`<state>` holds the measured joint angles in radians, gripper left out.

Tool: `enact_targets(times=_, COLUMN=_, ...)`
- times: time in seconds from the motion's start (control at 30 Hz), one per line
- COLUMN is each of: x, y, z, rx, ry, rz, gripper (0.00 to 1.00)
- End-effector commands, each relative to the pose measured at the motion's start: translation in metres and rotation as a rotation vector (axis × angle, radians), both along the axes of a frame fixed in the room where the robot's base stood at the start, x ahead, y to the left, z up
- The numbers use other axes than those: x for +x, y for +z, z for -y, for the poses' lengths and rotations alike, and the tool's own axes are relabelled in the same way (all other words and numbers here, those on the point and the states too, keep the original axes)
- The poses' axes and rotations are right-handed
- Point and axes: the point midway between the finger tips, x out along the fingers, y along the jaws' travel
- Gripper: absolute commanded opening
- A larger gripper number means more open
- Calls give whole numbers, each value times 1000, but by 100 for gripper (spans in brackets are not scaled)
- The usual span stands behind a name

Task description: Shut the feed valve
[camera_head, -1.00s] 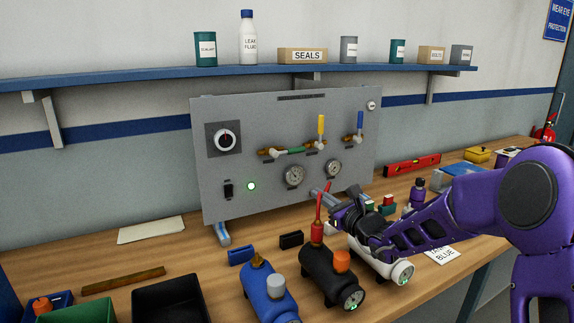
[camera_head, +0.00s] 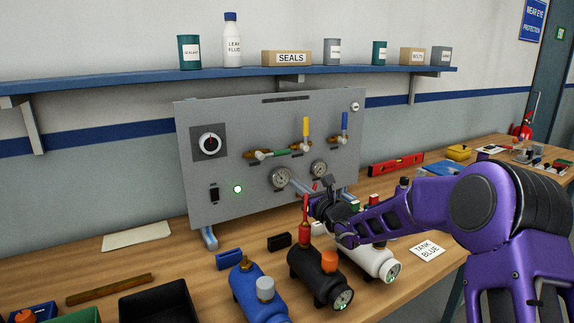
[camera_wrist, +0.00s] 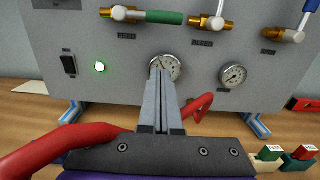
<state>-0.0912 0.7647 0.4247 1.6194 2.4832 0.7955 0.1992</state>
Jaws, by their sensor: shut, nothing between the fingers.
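The grey panel (camera_head: 240,165) carries three valves. A green-handled valve (camera_head: 275,152) has its lever lying horizontal. A yellow-handled valve (camera_head: 306,130) and a blue-handled valve (camera_head: 344,124) have upright levers. The valves also show at the top of the wrist view, the green one (camera_wrist: 165,17) at left. The labels below them are too small to read surely. My gripper (camera_wrist: 160,68) is shut and empty. It points at the panel below the valves, in front of the left gauge (camera_wrist: 166,67). In the head view my gripper (camera_head: 293,177) appears just right of that gauge.
Black (camera_head: 322,277), white (camera_head: 372,260) and blue (camera_head: 262,299) tanks stand on the bench before the panel. A red hose or handle (camera_wrist: 60,148) crosses low in the wrist view, close to my gripper. A second gauge (camera_head: 318,169) and a dial (camera_head: 209,145) are on the panel.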

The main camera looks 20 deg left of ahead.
Motion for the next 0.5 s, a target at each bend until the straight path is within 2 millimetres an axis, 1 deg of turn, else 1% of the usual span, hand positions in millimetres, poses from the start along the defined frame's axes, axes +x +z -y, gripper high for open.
enact_targets(times=0.03, x=6, y=1, z=-8, rx=1, ry=1, rz=0, gripper=0)
enact_targets(times=0.1, x=14, y=2, z=-18, rx=1, ry=1, rz=1, gripper=0)
enact_targets(times=0.3, x=35, y=3, z=-42, rx=1, ry=0, rz=0, gripper=0)
enact_targets(times=0.4, x=37, y=23, z=-43, rx=0, ry=0, rz=4, gripper=0)
enact_targets(times=0.5, x=38, y=33, z=-45, rx=0, ry=0, rz=1, gripper=0)
